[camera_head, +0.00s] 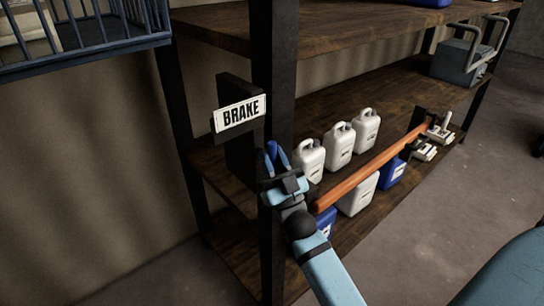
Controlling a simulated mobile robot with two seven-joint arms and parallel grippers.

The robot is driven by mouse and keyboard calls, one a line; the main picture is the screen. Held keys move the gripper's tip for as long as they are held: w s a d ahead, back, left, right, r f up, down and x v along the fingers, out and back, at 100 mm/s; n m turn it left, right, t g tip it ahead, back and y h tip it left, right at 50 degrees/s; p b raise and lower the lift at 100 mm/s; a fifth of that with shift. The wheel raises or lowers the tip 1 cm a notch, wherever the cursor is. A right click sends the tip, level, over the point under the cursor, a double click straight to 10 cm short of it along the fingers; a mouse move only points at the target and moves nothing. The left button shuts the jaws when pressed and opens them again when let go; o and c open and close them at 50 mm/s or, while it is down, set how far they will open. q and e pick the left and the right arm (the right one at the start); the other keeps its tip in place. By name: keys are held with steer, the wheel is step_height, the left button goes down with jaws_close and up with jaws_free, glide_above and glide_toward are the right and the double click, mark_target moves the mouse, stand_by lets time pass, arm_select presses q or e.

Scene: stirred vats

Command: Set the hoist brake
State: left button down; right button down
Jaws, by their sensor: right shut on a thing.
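A white BRAKE sign (239,113) is fixed by a dark plate at a dark shelf post. My right gripper (276,162) is just below and right of the sign, in front of the post. It is shut on a small blue handle (272,149), whose tip shows above the fingers. The rest of the handle is hidden by the gripper. My light blue right arm comes up from the bottom of the picture. My left gripper is not in view.
White jugs (339,146) and blue containers (392,172) stand on the shelf levels. An orange bar (375,165) runs along the shelf front towards pale fittings (436,133). A blue railing (85,35) is at the top left. Bare floor (440,215) lies to the right.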

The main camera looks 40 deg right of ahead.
steer(key=shift+m+h, duration=0.7)
steer(key=c, duration=1)
jaws_free()
steer(key=shift+o, duration=0.2)
steer(key=shift+f, duration=0.1)
